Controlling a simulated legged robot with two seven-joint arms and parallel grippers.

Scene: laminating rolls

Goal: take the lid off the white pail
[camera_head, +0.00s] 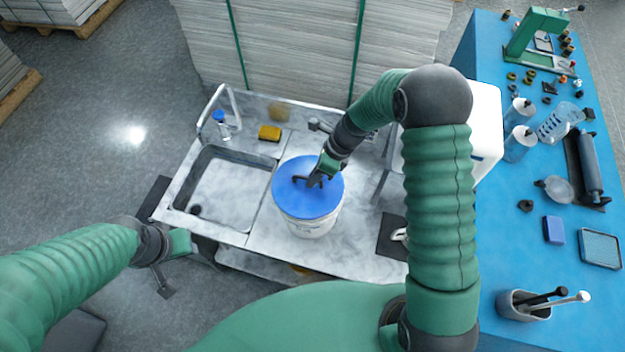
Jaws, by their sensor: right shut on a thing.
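The white pail (308,228) stands upright on the marble-look counter beside the sink. Its blue lid (323,207) covers the top; I see no clear gap between lid and pail. My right gripper (314,181) is over the lid's middle, shut on the dark lid handle (298,179). The gripper hides part of the handle. My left gripper (188,244) is low at the counter's front left edge, away from the pail. Its fingers are too small and partly hidden to tell their state.
A sink basin (222,186) lies left of the pail. A yellow sponge (269,133) and a blue-topped bottle (221,120) are behind it. A blue table (520,255) with tools and jars stands at right.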

